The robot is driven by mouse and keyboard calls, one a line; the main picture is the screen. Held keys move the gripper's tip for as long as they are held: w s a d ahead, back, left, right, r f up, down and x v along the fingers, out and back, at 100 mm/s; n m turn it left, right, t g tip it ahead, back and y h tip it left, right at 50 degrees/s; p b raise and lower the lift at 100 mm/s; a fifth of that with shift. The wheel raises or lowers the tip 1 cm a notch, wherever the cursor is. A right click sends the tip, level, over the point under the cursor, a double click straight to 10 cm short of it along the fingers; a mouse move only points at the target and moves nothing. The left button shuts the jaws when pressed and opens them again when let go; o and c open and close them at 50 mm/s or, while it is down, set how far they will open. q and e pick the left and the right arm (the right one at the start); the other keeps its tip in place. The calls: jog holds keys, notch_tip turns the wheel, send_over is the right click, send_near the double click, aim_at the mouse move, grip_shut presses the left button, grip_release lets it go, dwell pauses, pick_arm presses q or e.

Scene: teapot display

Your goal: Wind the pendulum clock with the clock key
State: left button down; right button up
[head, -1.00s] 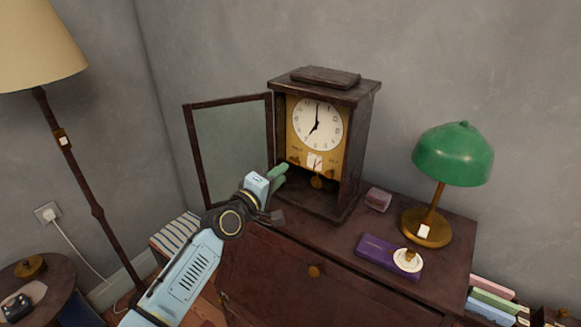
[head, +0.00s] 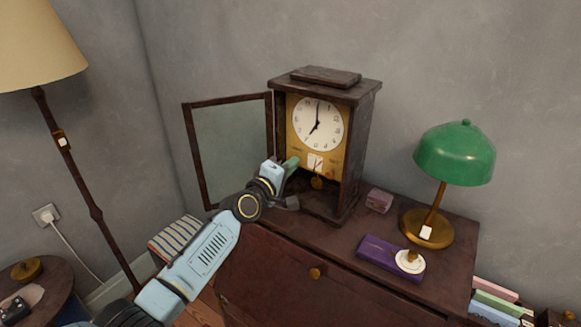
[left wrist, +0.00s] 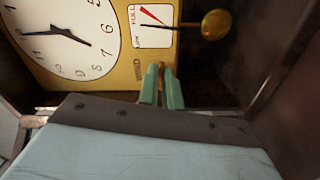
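The pendulum clock (head: 368,140) stands upright on the dark cabinet, its glazed door (head: 232,150) swung open to the left. Its dial (left wrist: 65,35) reads about seven. My left gripper (head: 290,163) is at the lower left of the clock face. In the left wrist view its green fingers (left wrist: 161,88) are close together, with a small brass piece, apparently the clock key (left wrist: 168,73), at their tips. Whether the key sits in the clock is hidden. My right gripper is out of view.
On the cabinet (head: 335,237), right of the clock, are a small pinkish box (head: 379,200), a purple box (head: 380,262) with a white-and-brass piece at its end, and a green lamp (head: 454,153). A floor lamp (head: 95,210) stands left.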

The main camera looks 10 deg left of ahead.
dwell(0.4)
pick_arm(q)
jog(key=m, duration=0.6)
jog(key=m+b, duration=0.1)
jog(key=m, duration=0.5)
jog(key=m+b, duration=0.1)
jog(key=m, duration=0.5)
jog(key=shift+w+a+f+m, duration=0.1)
jog(key=shift+a+m, duration=0.15)
jog(key=shift+m, duration=0.15)
dwell(0.4)
jog(key=c, duration=1.6)
grip_release()
